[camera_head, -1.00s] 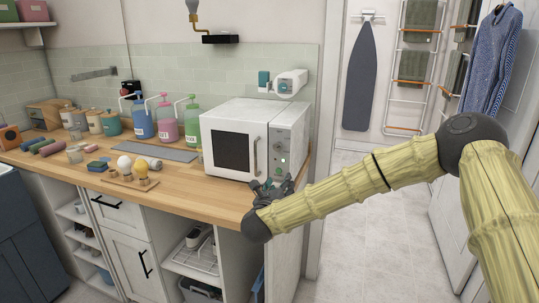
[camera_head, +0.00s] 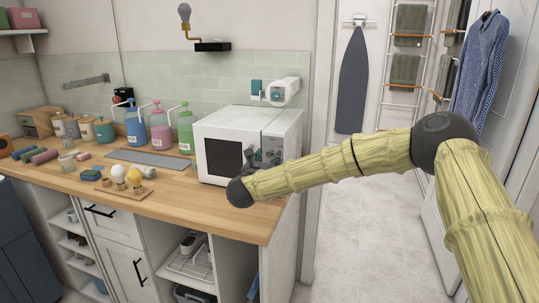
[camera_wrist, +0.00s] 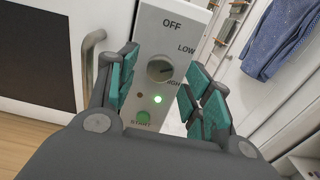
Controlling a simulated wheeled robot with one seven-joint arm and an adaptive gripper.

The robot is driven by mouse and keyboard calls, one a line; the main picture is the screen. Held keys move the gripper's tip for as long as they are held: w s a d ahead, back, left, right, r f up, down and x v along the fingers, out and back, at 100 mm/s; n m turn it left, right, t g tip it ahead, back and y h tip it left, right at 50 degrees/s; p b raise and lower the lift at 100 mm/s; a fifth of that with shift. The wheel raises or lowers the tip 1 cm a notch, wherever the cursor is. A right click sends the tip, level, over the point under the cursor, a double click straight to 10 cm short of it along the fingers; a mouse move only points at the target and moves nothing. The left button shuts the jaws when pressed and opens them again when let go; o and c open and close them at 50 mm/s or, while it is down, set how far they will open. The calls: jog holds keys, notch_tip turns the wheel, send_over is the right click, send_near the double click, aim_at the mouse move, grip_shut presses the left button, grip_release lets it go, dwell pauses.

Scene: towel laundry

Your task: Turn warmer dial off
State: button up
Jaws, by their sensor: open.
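The white towel warmer (camera_head: 215,128) stands on the wooden counter in the head view, its door handle beside a grey control panel. In the wrist view the panel (camera_wrist: 150,25) carries a round grey dial (camera_wrist: 160,68) with the labels OFF, LOW and HIGH. The dial's slot points to the right; its exact setting I cannot tell. Below it a green light (camera_wrist: 157,99) glows above a green START button (camera_wrist: 143,117). My gripper (camera_wrist: 158,88) is open, its teal-padded fingers on either side of the panel below the dial. In the head view my gripper (camera_head: 262,158) hides much of the panel.
The warmer's door handle (camera_wrist: 88,60) stands close to my left finger. Pump bottles (camera_head: 160,135), a grey mat (camera_head: 162,158) and bulbs on a wooden stand (camera_head: 125,182) lie left of the warmer. Open floor (camera_head: 350,220) is at the right.

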jog(key=shift+x, duration=1.05)
jog(key=shift+c, duration=0.3)
jog(key=c, duration=0.9)
jog(key=shift+c, duration=0.2)
